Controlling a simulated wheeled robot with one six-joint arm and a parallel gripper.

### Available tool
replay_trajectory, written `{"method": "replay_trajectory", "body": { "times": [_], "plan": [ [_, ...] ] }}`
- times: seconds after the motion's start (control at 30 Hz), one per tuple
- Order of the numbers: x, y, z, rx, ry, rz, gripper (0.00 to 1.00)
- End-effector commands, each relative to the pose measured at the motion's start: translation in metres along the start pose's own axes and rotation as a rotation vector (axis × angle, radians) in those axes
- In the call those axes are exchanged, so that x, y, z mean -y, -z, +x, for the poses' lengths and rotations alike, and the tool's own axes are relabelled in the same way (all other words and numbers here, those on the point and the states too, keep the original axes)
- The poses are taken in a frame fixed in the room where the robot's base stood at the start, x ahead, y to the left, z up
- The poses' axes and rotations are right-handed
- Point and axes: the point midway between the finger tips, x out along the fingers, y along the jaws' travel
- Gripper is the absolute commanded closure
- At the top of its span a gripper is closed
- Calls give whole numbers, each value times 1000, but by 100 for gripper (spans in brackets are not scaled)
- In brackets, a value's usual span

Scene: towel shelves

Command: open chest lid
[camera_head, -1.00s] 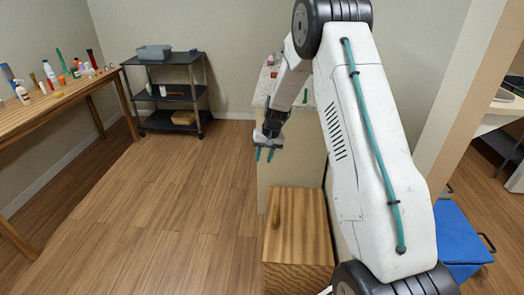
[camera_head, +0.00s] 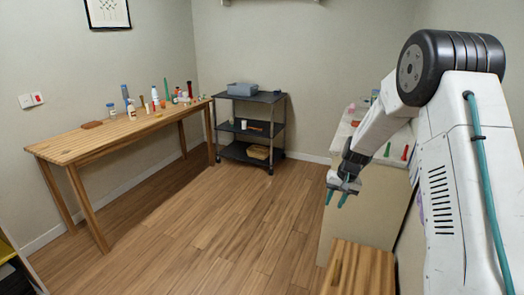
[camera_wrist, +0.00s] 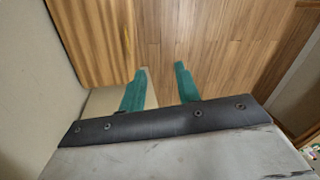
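The wooden chest (camera_head: 362,270) stands on the floor at the bottom of the head view, partly cut off by the frame edge. Its lid looks shut, with a small darker handle on top. In the wrist view its striped wooden top (camera_wrist: 85,40) fills the upper left, with a thin handle (camera_wrist: 127,45) near its right edge. My gripper (camera_head: 336,199) hangs above and a little left of the chest, pointing down. In the wrist view my gripper (camera_wrist: 161,69) shows two teal fingers apart with nothing between them.
A pale cabinet (camera_head: 355,215) stands just behind the chest, with small items on top. A wooden table (camera_head: 85,145) with bottles is at the left. A dark shelf cart (camera_head: 250,128) stands at the back. The wooden floor between is clear.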

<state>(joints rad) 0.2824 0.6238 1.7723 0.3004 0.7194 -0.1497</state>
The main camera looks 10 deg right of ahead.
Motion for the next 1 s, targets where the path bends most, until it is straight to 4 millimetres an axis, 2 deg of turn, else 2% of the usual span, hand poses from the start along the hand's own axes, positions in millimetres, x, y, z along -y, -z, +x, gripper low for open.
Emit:
{"method": "replay_trajectory", "body": {
  "times": [0.07,0.17,0.2,0.37,0.7,0.9,1.0],
  "plan": [
    [-2,-11,3,40,-3,5,67],
    [-6,-40,7,118,-15,12,67],
    [-6,-56,-1,147,-21,10,67],
    [5,-109,-45,213,-48,-19,67],
    [27,-231,-150,250,-116,-119,67],
    [30,-303,-195,225,-156,-182,67],
    [29,-337,-211,201,-173,-214,67]
  ]
}}
